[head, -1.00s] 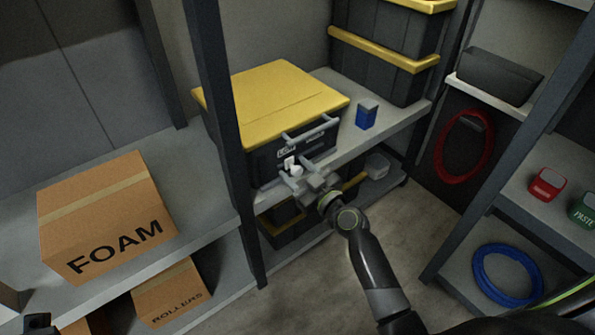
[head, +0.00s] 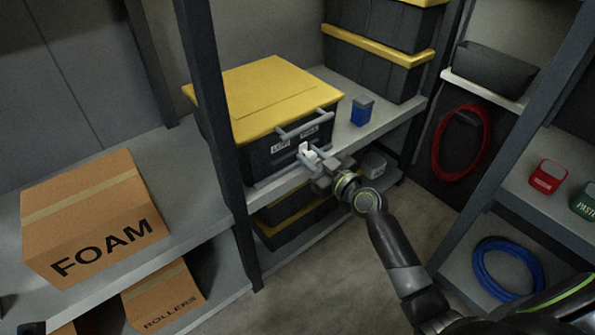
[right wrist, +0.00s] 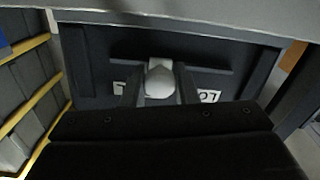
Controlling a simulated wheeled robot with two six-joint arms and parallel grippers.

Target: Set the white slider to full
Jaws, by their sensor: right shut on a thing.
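The white slider (head: 304,149) is on the dark front of a yellow-lidded bin (head: 262,95). In the head view a LOW label (head: 280,148) is to its left and a FULL label (head: 310,132) is above and right of it. My right gripper (head: 312,158) is shut on the slider. In the right wrist view the slider (right wrist: 160,80) sits between the two fingers (right wrist: 159,90). There the LOW label (right wrist: 208,96) is partly visible on the right, and the other label is mostly hidden behind the left finger. My left gripper cannot be made out.
The bin stands on a grey shelf (head: 385,122) beside a dark post (head: 212,110). A small blue box (head: 362,112) is to its right. A FOAM carton (head: 95,215) stands at the left. A bar handle (head: 308,124) sticks out above the slider.

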